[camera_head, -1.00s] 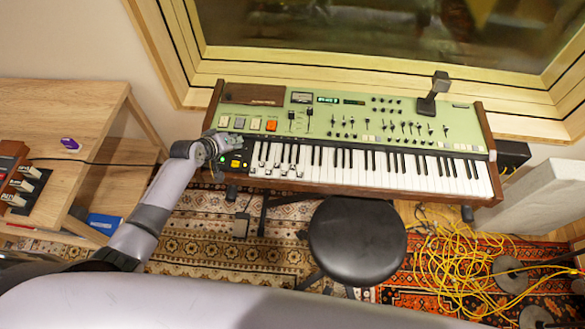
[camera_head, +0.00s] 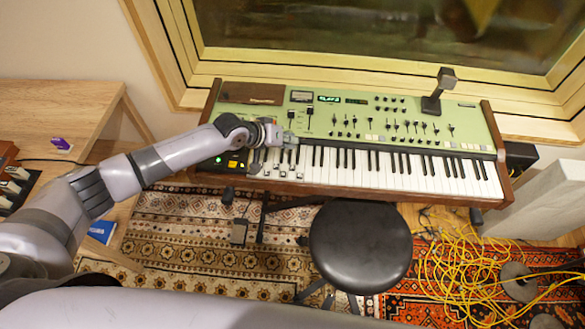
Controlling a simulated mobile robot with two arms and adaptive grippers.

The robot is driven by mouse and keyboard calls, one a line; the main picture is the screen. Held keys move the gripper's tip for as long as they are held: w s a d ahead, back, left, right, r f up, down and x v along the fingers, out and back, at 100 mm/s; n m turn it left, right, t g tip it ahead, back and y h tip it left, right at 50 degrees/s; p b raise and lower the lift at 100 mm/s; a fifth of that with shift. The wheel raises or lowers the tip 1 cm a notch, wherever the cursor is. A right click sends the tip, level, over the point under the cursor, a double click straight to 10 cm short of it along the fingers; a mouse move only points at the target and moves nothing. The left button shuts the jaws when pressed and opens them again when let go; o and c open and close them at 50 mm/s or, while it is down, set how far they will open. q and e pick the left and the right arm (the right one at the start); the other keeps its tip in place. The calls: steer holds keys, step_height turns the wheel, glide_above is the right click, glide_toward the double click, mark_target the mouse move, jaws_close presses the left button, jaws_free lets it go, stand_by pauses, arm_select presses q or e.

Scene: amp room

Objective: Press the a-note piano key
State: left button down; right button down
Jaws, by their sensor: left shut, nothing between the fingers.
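The green keyboard (camera_head: 350,108) with dark wooden ends stands below the window. Its black and white piano keys (camera_head: 400,178) run along the front edge. My left gripper (camera_head: 292,139) is shut and empty, over the upper left part of the keyboard at the back edge of the keys. I cannot tell whether it touches a key. My left arm hides part of the left panel and some left keys. Several small marked shapes sit on the leftmost white keys, too small to read. My right gripper is not in view.
A round black stool (camera_head: 360,246) stands in front of the keyboard. A dark microphone-like device (camera_head: 438,90) rises at its back right. Yellow cables (camera_head: 460,265) lie on the rug at right. A wooden desk (camera_head: 60,105) stands at left.

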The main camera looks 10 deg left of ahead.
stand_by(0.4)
arm_select(q)
steer(key=b, duration=0.7)
glide_above(290, 162)
steer(key=s, duration=0.1)
step_height(290, 162, down, 8)
steer(key=shift+s+d+r, duration=0.15)
steer(key=shift+f+b, duration=0.45)
steer(key=shift+f, duration=0.1)
steer(key=shift+f, duration=0.4)
steer(key=shift+f+b, duration=0.7)
steer(key=shift+b, duration=0.05)
stand_by(0.9)
steer(key=shift+r, duration=0.15)
steer(key=shift+r+p, duration=1.05)
steer(key=shift+p, duration=0.05)
